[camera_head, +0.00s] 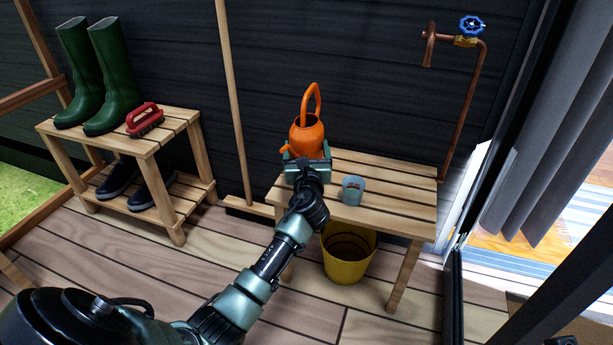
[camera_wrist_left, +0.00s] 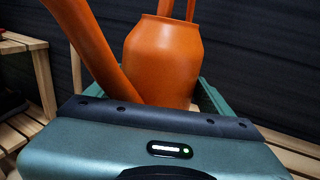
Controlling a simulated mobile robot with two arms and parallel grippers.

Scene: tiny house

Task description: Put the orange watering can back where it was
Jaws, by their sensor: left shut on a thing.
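The orange watering can (camera_head: 306,138) is upright at the left end of the slatted wooden bench (camera_head: 385,207), its tall handle loop pointing up. My left gripper (camera_head: 307,164) is shut on it, low on its body. In the left wrist view the can's body (camera_wrist_left: 162,62) and spout rise between the green fingers (camera_wrist_left: 150,98). The can's base is hidden behind the gripper, so I cannot tell whether it touches the bench. My right gripper is not in view.
A blue-grey cup (camera_head: 353,190) stands on the bench, right of my left gripper. A yellow bucket (camera_head: 346,258) is under the bench. A copper pipe with a tap (camera_head: 470,85) is at the right. A shoe rack (camera_head: 165,131) with green boots (camera_head: 116,80) and a red brush (camera_head: 145,118) stands left.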

